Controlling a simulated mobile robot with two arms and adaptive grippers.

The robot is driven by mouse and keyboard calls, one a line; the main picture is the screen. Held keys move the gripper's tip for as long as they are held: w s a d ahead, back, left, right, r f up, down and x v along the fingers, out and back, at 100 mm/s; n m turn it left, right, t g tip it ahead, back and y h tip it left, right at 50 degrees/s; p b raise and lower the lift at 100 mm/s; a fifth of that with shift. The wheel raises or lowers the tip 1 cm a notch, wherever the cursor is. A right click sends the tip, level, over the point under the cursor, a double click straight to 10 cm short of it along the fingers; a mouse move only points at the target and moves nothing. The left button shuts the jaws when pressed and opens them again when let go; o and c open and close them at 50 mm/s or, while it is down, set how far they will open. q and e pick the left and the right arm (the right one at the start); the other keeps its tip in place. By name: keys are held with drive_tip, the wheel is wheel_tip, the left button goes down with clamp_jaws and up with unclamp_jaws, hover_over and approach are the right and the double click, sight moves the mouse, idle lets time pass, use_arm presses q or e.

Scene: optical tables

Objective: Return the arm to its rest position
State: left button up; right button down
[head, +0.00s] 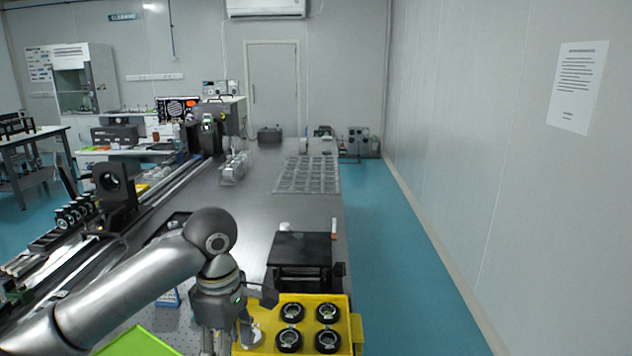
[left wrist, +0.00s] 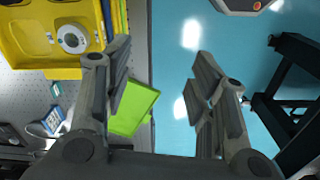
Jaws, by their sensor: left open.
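My left arm comes in from the left in the head view. Its gripper (head: 254,312) points down beside the left edge of the yellow tray (head: 345,330). In the left wrist view the gripper (left wrist: 163,85) shows its two fingers wide apart with nothing between them. The yellow tray (left wrist: 30,62) is at the upper left there, holding a pale round part (left wrist: 73,38). The head view shows several black ring-shaped mounts (head: 327,341) in the tray. My right gripper is not in view.
A black platform (head: 302,248) stands just behind the yellow tray. A bright green panel (head: 138,343) lies left of the gripper and also shows in the left wrist view (left wrist: 135,108). A clear grid tray (head: 309,175) is farther back. Blue floor (head: 400,270) lies open on the right.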

use_arm(q)
drive_tip(key=s+d+f+m+t+h, duration=0.1)
drive_tip(key=s+d+f+m, duration=0.25)
drive_tip(key=f, duration=0.25)
drive_tip(key=s+d+f+m+h, duration=0.2)
drive_tip(key=s+f+m, duration=0.2)
drive_tip(key=f, duration=0.1)
drive_tip(key=s+d+f+m+t+h, duration=0.1)
drive_tip(key=s+d+f+m, duration=0.25)
drive_tip(key=f, duration=0.25)
drive_tip(key=s+a+f+m+t+y, duration=0.1)
drive_tip(key=s+a+f+m+y, duration=0.15)
drive_tip(key=s+a, duration=0.5)
drive_tip(key=s+a+f+m+t+y, duration=0.1)
drive_tip(key=s+a+f+m, duration=0.3)
drive_tip(key=s+a, duration=0.35)
wheel_tip(320, 180, down, 26)
drive_tip(key=f+g, duration=0.1)
drive_tip(key=g, duration=0.1)
drive_tip(key=s+a+f+g+b, duration=0.1)
drive_tip(key=s+a+f, duration=0.1)
drive_tip(key=s+f, duration=1.4)
drive_tip(key=shift+s+a+f, duration=0.15)
drive_tip(key=shift+s+a, duration=0.25)
drive_tip(key=shift+s, duration=0.45)
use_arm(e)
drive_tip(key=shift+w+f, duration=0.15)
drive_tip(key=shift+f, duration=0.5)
